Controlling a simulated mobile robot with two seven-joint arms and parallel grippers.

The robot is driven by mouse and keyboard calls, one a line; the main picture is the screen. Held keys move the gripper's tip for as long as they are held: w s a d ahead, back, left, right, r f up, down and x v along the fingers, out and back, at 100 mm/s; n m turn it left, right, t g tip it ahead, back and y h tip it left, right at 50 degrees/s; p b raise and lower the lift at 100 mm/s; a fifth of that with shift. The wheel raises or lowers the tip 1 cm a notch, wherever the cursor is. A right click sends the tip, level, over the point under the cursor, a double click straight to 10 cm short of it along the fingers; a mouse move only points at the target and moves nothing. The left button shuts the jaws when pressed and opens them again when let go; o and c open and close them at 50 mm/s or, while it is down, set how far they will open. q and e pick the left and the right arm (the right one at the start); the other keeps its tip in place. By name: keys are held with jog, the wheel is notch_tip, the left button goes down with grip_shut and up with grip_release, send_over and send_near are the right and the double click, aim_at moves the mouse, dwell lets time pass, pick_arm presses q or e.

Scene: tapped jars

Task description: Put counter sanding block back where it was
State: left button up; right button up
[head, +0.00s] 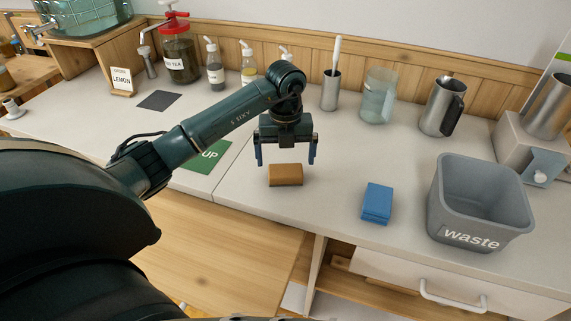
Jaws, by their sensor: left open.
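The sanding block, a small brown block (285,175), sits on the white counter (325,205) near its front edge. My left gripper (286,160) points down just above and behind the block, with its two blue-tipped fingers spread to either side. It is open, and nothing shows between the fingers above the block. I cannot tell whether a finger touches the block. My right gripper is not in view.
A blue block or sponge (377,203) lies to the right, then a grey waste bin (480,205). A green mat (207,157) is partly behind my left arm. Bottles, a metal cup (330,92), a glass jar (377,97) and a pitcher (440,108) line the back. Counter between the blocks is clear.

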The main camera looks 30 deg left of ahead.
aim_at(286, 170)
pick_arm(q)
notch_tip(286, 170, up, 9)
jog(key=shift+f, duration=0.1)
dwell(0.7)
